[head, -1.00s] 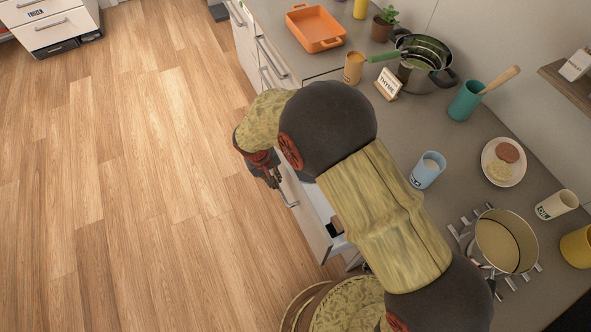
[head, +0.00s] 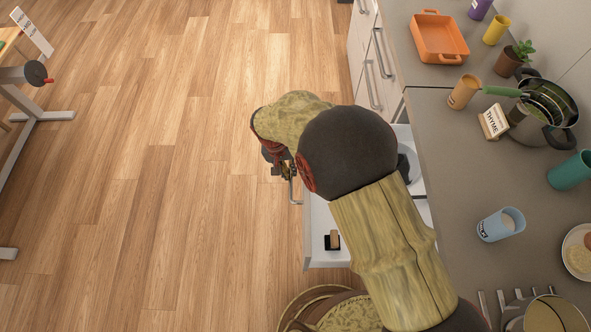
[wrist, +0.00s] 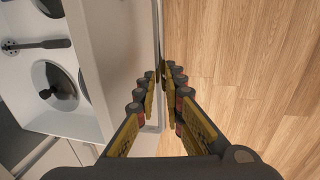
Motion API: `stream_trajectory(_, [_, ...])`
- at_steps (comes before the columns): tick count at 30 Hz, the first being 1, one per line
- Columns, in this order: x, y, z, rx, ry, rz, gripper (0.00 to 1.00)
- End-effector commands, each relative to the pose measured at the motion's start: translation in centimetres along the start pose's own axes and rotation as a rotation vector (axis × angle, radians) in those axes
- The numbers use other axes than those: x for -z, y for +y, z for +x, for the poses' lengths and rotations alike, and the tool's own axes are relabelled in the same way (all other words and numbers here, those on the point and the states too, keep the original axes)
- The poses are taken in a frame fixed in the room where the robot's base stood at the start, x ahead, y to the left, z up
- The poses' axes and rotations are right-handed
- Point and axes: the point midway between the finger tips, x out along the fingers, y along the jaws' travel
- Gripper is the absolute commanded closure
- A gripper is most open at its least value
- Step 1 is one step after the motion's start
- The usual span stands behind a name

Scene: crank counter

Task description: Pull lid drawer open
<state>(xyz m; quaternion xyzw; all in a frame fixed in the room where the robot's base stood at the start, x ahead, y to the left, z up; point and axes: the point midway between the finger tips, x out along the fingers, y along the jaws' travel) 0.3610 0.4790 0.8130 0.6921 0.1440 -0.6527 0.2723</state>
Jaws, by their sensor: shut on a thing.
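The white lid drawer (head: 316,228) is pulled out from the counter front, with open space showing inside it. My gripper (head: 290,174) is at the drawer's front, shut on its metal handle (head: 296,193). In the wrist view my gripper's fingers (wrist: 162,78) close at the front panel's outer edge, and little of the handle shows between them. Inside the drawer, a round lid with a dark knob (wrist: 57,88) and a dark long-handled utensil (wrist: 36,45) lie on the white bottom. My arm hides part of the drawer in the head view.
Wooden floor (head: 180,200) left of the drawer is clear. The grey counter (head: 450,210) holds an orange dish (head: 438,38), a thyme sign (head: 493,122), a blue milk cup (head: 500,225) and a pot (head: 552,318). A grey-framed stand (head: 35,115) is at far left.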

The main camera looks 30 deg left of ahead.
Motion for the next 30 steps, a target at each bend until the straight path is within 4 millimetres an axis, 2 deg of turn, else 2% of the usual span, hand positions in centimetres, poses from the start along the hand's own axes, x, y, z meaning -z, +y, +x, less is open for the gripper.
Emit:
stream_trajectory(9, [0.12, -0.06, -0.07, 0.001, 0.003, 0.0, 1.0])
stream_trajectory(10, [0.13, -0.06, -0.07, 0.001, 0.003, 0.0, 0.89])
stream_trajectory(19, [0.07, -0.02, -0.03, 0.0, 0.001, 0.0, 0.72])
stream_trajectory(30, [0.08, -0.02, -0.43, 0.001, 0.002, 0.0, 0.71])
